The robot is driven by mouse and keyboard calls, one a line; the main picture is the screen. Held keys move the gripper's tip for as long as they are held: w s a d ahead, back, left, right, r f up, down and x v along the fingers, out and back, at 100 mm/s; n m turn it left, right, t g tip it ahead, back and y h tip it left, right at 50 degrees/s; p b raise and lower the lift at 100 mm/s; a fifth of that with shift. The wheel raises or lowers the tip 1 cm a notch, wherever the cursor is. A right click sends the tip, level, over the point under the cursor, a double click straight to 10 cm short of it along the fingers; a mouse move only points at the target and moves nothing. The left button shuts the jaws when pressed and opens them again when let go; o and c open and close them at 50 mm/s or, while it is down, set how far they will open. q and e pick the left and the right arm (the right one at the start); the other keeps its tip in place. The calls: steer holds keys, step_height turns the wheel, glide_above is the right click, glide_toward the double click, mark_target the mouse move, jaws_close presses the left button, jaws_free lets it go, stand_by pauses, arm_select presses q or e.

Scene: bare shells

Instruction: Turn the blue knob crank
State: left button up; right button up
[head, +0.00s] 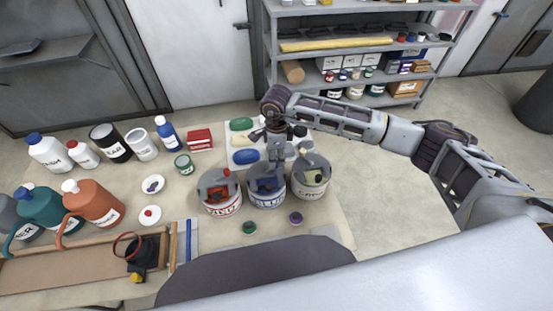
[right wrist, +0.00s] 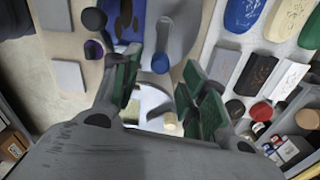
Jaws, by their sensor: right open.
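The blue can (head: 266,200) stands in the middle of a row of three cans on the table. It has a grey crank top with blue paint showing. In the right wrist view its small round blue knob (right wrist: 160,63) lies between the green-padded fingers of my right gripper (right wrist: 160,78). The fingers are apart, and I cannot tell whether either touches the knob. In the head view my right gripper (head: 276,150) points down just behind and above the blue can, and the knob is hard to make out there. My left gripper is not in view.
A red can (head: 222,208) and a cream can (head: 311,188) stand close on either side. A white palette with coloured ovals (head: 241,124) lies behind. Bottles and jars fill the table's left. Small green (head: 249,227) and purple (head: 296,218) lids lie in front.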

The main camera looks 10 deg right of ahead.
mark_target(277, 162)
steer(key=shift+f, duration=1.6)
jaws_close()
steer(key=shift+w, duration=0.1)
